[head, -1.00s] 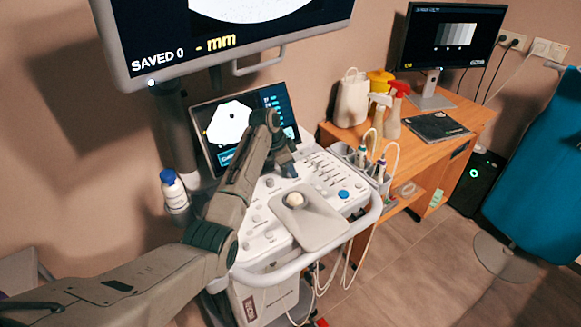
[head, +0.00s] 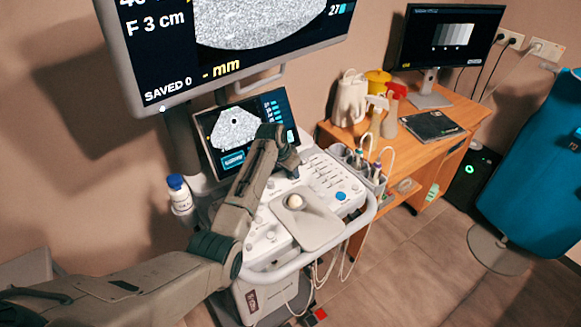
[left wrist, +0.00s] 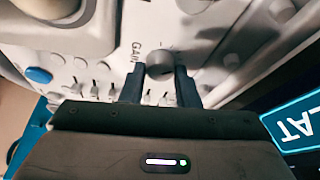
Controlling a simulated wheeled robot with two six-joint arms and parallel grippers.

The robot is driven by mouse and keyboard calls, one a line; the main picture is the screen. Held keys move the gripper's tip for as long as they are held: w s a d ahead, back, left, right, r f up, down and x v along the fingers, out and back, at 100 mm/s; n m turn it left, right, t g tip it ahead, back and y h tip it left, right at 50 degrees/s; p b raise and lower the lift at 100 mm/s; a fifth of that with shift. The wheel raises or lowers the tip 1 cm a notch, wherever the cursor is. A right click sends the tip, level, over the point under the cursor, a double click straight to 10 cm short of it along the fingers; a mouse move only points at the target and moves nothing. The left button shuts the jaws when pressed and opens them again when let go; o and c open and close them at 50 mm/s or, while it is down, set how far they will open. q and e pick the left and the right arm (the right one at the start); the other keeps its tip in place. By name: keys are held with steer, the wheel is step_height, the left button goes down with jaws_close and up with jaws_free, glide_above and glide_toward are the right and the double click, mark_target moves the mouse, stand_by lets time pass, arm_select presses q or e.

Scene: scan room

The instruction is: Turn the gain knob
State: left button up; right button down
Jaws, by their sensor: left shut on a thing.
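The gain knob (left wrist: 160,64) is a round grey knob on the console's light panel, with the printed word GAIN beside it. My left gripper (left wrist: 159,82) has its two dark fingers on either side of the knob and is shut on it. In the head view my left gripper (head: 288,160) is at the upper part of the control panel, just below the small screen, and it hides the knob. The small screen (head: 236,130) shows a grey speckled scan with a dark spot. My right gripper is not in view.
The panel (head: 322,205) has a trackball (head: 295,201), a blue button and sliders near my left gripper. The large monitor (head: 190,60) hangs above. A blue-capped bottle (head: 179,195) stands left of the panel. Probes (head: 376,172) sit in holders at its right.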

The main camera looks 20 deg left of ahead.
arm_select(q)
steer(key=shift+r, duration=0.1)
stand_by(0.3)
steer(key=o, duration=1)
steer(key=shift+c, duration=0.2)
steer(key=b+v, duration=0.2)
steer(key=v, duration=0.8)
steer(key=shift+s+r, duration=0.25)
steer(key=shift+r, duration=0.05)
steer(key=shift+a, duration=0.1)
